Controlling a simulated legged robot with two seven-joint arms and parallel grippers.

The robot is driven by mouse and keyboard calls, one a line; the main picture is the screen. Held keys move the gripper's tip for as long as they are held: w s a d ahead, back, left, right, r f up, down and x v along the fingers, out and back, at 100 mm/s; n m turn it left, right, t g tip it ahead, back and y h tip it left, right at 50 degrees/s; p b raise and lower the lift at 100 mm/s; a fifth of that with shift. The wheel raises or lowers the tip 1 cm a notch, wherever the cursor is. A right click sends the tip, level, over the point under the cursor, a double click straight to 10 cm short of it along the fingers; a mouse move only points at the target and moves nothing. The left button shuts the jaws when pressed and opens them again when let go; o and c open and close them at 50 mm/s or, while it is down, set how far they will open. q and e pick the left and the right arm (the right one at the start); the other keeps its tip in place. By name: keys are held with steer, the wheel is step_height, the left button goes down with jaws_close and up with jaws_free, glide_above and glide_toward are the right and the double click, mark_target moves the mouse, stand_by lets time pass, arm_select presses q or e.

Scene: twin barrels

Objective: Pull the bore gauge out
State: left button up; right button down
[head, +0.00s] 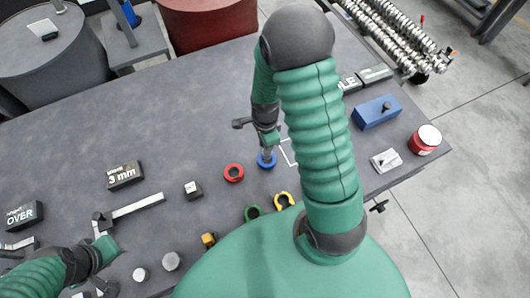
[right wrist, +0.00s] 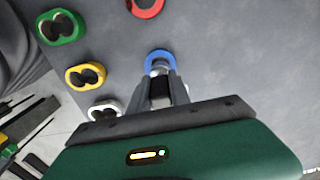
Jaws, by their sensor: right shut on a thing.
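My right gripper (head: 267,152) points down at the blue ring (head: 267,160) on the grey table. In the right wrist view its fingers (right wrist: 160,92) are shut on a slim grey piece, which I take to be the bore gauge (right wrist: 159,68). The gauge's end is at the blue ring (right wrist: 157,55); it looks to be inside the opening, but the depth is hard to judge. The fingers hide most of the gauge. My left gripper (head: 112,243) is low over the table at the left, near a silver caliper-like tool (head: 138,206); its fingertips are not clear.
A red ring (head: 233,173) lies left of the blue one; green (head: 253,213) and yellow (head: 284,200) pieces lie nearer me. A blue block (head: 377,112) and a red tin (head: 424,140) stand at the right.

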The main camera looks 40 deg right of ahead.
steer(key=shift+r+p, duration=3.2)
steer(key=shift+r, duration=0.35)
